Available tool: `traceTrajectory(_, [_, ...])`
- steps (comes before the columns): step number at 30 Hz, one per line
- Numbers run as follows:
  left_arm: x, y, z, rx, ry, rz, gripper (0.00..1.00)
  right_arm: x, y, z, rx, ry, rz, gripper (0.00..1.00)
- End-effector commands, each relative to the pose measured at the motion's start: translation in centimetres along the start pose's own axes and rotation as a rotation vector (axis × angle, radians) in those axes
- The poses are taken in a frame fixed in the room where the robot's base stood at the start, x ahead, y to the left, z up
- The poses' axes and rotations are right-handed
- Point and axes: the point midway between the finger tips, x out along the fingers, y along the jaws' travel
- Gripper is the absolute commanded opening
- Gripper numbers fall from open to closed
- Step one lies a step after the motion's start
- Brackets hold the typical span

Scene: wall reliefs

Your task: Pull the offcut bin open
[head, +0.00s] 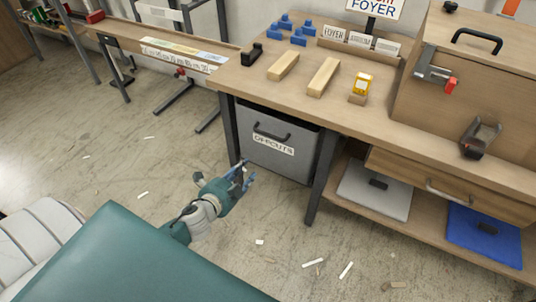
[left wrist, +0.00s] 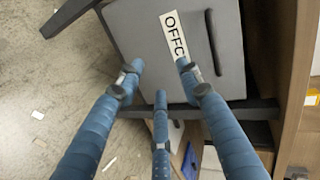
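The grey offcut bin (head: 284,160) sits under the workbench between two dark legs, its front about level with them. Its front bears a white OFFCUTS label (head: 273,144) and a dark bar handle (head: 271,133) near the top. My left gripper (head: 246,173) is low in front of the bin's left side, below the handle and label. In the left wrist view its blue fingers (left wrist: 160,82) are spread and empty, with the bin front (left wrist: 140,35) and handle (left wrist: 213,42) beyond them. The handle is apart from the fingers. My right gripper is not in view.
The workbench top (head: 315,105) carries wooden blocks (head: 323,77), blue pieces (head: 299,36) and a yellow device (head: 362,83). A drawer (head: 440,186) and a lower shelf with a blue panel (head: 485,234) are to the right. Scraps lie on the otherwise open floor (head: 130,150).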

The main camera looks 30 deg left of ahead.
Motion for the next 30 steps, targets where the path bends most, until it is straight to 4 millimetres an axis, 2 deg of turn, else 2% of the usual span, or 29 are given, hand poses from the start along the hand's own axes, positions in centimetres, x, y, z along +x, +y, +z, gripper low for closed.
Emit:
traceTrajectory(3, [0.1, -3.9, -2.1, 0.12, 0.054, -0.113, 0.36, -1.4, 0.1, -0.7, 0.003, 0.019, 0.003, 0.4])
traceTrajectory(7, [-0.3, -6.4, -3.3, 0.174, 0.076, -0.166, 0.36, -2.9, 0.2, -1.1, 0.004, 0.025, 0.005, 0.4])
traceTrajectory(11, [0.6, -7.1, -3.6, 0.182, 0.079, -0.176, 0.36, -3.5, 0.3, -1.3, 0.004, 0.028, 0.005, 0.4])
traceTrajectory(24, [8.3, -8.2, -4.2, 0.178, 0.078, -0.173, 0.36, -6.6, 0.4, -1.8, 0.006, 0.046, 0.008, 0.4])
traceTrajectory(30, [9.9, -8.4, -4.4, 0.177, 0.078, -0.171, 0.36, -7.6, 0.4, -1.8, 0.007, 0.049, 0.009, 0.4])
